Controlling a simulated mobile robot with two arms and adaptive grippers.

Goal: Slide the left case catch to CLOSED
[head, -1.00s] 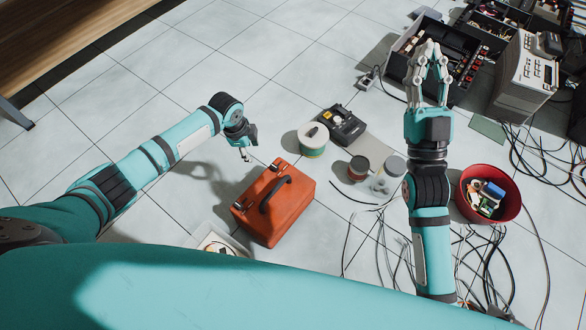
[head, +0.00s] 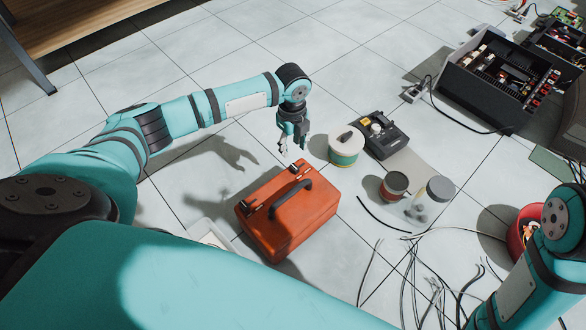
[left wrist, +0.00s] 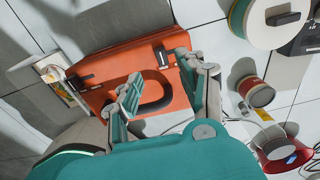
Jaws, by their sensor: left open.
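An orange-red case (head: 290,220) with a black handle (head: 291,199) lies on the floor. Two small dark catches sit along its upper left edge: one at the left corner (head: 246,208) and one nearer the far corner (head: 296,167). In the left wrist view the catches show along the case's top edge, at left (left wrist: 83,82) and at upper right (left wrist: 163,57). My left gripper (head: 292,147) hangs above the far end of the case, open and empty; its fingers (left wrist: 158,80) spread over the handle in the left wrist view. Catch positions are too small to read. My right gripper is outside the view.
A cable spool (head: 346,148), a black device (head: 381,134), a small tin (head: 394,185) and a clear jar (head: 440,188) stand right of the case. Loose cables (head: 420,265) lie at lower right. A red bucket (head: 517,232) is partly behind my right arm.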

